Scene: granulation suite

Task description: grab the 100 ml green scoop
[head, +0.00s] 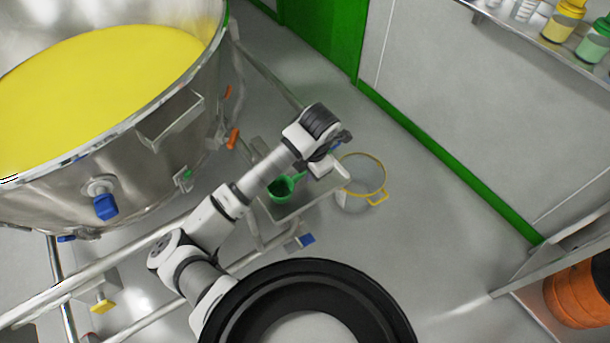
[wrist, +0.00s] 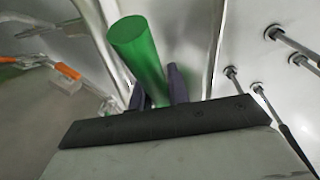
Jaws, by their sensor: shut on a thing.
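The green scoop (head: 281,189) shows in the head view below my arm, at a small metal tray (head: 308,205) beside the big vessel. Its bowl is visible, and its handle runs up and right toward my gripper (head: 335,145). In the wrist view a green cylindrical part of the scoop (wrist: 138,52) stands up between the two dark fingers of my gripper (wrist: 156,88). The gripper is shut on it. The rest of the scoop is hidden in the wrist view. I cannot tell whether the scoop touches the tray.
A large steel vessel of yellow material (head: 100,75) fills the upper left. A shelf with bottles (head: 565,22) is at the upper right, and an orange drum (head: 580,292) at the lower right. Open floor (head: 440,240) lies between.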

